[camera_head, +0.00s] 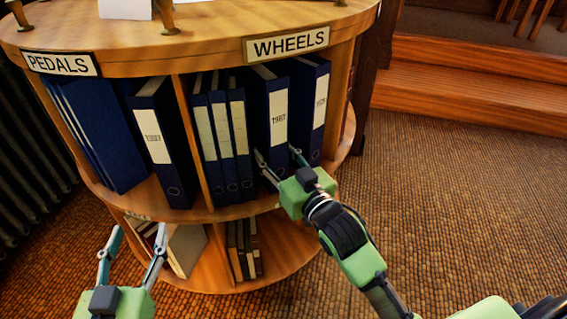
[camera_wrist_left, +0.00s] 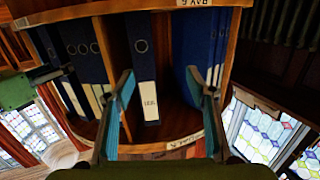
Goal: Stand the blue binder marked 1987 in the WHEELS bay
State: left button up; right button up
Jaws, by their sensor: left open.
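The WHEELS bay (camera_head: 287,44) is the right bay of a round wooden bookcase. In it stands a blue binder (camera_head: 258,108) whose spine label starts 198; its last digit is unclear. My right gripper (camera_head: 276,152) has its fingers spread at either side of this binder's lower spine. Whether they press on it I cannot tell, and the gripper hides the binder's foot. My left gripper (camera_head: 139,232) is open and empty, low in front of the bookcase's left part. In the left wrist view its fingers (camera_wrist_left: 160,85) stand apart, with a PEDALS binder beyond them.
The PEDALS bay (camera_head: 60,64) holds several blue binders, one with a white label (camera_head: 153,137). Slimmer blue binders (camera_head: 224,140) stand left in WHEELS, and another binder (camera_head: 312,105) stands right. The lower shelf (camera_head: 205,270) holds books. Carpet (camera_head: 450,200) lies clear to the right.

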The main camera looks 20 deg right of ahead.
jog(key=s+d+p, duration=0.2)
jog(key=s, duration=0.9)
pick_arm(q)
jog(key=s+a+f+g+y, duration=0.1)
jog(key=s+a+f+g, duration=0.1)
jog(key=f, duration=0.6)
jog(key=s+g, duration=0.1)
jog(key=g, duration=0.1)
jog(key=shift+s+f+g, duration=0.2)
jog(key=shift+f+g, duration=0.2)
pick_arm(e)
jog(key=s+a+f+g, duration=0.2)
jog(key=f, duration=0.3)
jog(key=s+a+f+g, duration=0.2)
jog(key=s+f+g, duration=0.1)
jog(key=f, duration=0.2)
jog(key=shift+f+g+h, duration=0.3)
jog(key=shift+h, duration=0.1)
pick_arm(q)
jog(key=shift+a+r+y, duration=0.1)
jog(key=shift+y, duration=0.2)
